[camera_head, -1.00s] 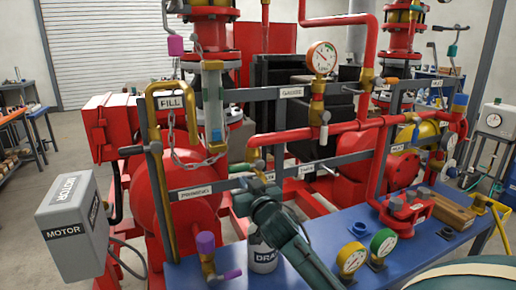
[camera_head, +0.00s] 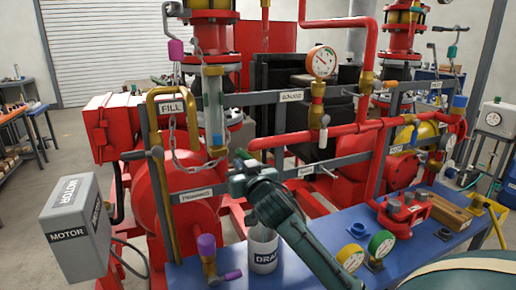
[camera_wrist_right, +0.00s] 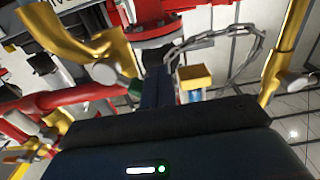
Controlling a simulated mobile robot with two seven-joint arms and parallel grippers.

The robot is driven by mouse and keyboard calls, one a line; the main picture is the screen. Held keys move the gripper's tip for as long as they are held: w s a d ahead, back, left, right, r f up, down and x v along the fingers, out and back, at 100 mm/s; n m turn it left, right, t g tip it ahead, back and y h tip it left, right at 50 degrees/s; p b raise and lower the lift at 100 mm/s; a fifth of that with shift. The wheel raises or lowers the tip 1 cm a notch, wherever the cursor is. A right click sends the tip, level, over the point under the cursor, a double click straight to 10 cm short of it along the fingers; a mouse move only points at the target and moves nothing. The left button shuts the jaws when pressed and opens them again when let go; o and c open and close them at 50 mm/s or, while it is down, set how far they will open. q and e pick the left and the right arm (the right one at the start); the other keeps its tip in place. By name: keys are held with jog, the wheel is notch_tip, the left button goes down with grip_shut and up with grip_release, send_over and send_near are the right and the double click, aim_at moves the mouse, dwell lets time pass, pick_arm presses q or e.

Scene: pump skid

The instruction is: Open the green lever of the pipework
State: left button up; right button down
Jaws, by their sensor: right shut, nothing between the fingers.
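In the wrist view a short green sleeve (camera_wrist_right: 128,90) with a grey round end sits just left of my dark fingers; it may be part of the green lever, and the rest is hidden. In the head view a small green handle (camera_head: 452,51) hangs at the upper right, far from my gripper. My right gripper (camera_head: 240,162) is shut and empty, in front of the grey frame below the end of a red pipe. Its fingers also show in the wrist view (camera_wrist_right: 162,88). I cannot tell whether it touches the sleeve. My left gripper is out of view.
Grey rails (camera_head: 330,163), red pipes (camera_head: 340,131) and a yellow bent pipe (camera_head: 157,115) crowd the space around my right gripper. A chain (camera_head: 181,155) hangs to its left. A white DRAIN cup (camera_head: 263,250) stands below on the blue bench (camera_head: 310,232).

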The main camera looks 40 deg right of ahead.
aim_at(247, 155)
jog(key=shift+s+d+r, duration=0.1)
jog(key=shift+d+r, duration=0.35)
jog(key=shift+r, duration=0.2)
jog(key=shift+s+d+r, duration=0.1)
jog(key=shift+d+r, duration=0.35)
jog(key=shift+r, duration=0.2)
jog(key=shift+s+d+r, duration=0.2)
jog(key=shift+d+r, duration=0.2)
jog(key=shift+d, duration=0.35)
jog(key=shift+w+a, duration=0.15)
jog(key=shift+a, duration=0.5)
jog(key=v, duration=0.9)
